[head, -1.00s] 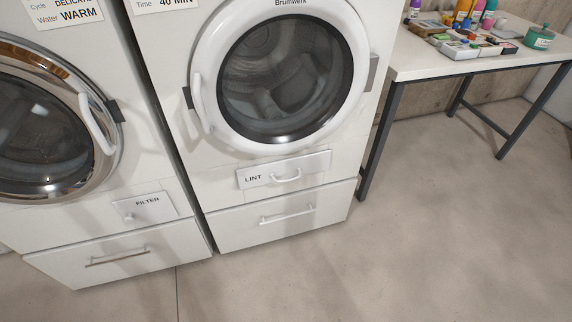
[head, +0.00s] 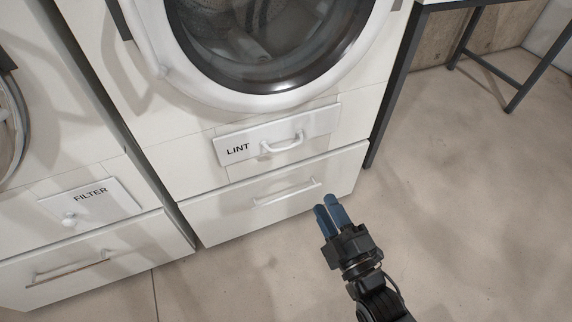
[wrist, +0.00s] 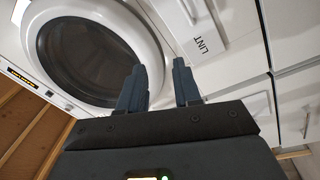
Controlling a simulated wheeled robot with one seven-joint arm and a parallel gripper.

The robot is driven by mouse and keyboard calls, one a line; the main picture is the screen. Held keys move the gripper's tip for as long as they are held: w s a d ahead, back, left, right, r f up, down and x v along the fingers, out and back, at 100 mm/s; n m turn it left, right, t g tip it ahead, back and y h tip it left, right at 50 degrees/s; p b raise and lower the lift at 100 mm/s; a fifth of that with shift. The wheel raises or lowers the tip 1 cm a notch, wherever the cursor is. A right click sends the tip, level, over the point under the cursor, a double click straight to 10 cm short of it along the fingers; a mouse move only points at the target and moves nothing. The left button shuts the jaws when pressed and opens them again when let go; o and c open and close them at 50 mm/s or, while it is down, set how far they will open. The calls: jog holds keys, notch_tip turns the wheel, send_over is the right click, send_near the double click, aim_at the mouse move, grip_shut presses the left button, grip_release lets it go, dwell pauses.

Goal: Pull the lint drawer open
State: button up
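The lint drawer (head: 250,138) is a narrow white front labelled LINT, below the dryer's round door. It looks shut, with a white bow handle (head: 282,146) right of the label. In the wrist view the drawer front (wrist: 222,27) shows at upper right, with its label and part of the handle. My gripper (head: 328,204), with blue fingers, is in front of the dryer, below and right of the handle in the head view. In the wrist view the fingers (wrist: 160,75) stand apart with nothing between them. My gripper is open, empty and apart from the drawer.
The dryer's round door (head: 270,95) is above the lint drawer. A wide lower drawer (head: 225,215) with a bar handle is below it. The filter panel (head: 110,198) is on the machine at left. A table leg (head: 400,80) stands at right. The floor in front is clear.

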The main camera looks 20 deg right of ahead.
aim_at(285, 147)
jog(key=shift+w+a+f+n+t+b, duration=0.2)
jog(key=shift+w+f+n+b, duration=0.9)
jog(key=shift+w, duration=2.7)
jog(key=shift+w+d+f+n+t+b, duration=0.15)
jog(key=shift+w+n+t+b, duration=0.4)
jog(key=shift+w+b, duration=2.2)
jog(key=shift+w+a+f+n+t+b, duration=0.25)
jog(key=shift+w+f+n, duration=0.6)
jog(key=shift+w, duration=4.05)
jog(key=shift+d+r, duration=0.15)
jog(key=shift+r, duration=0.05)
jog(key=shift+c, duration=0.4)
grip_shut()
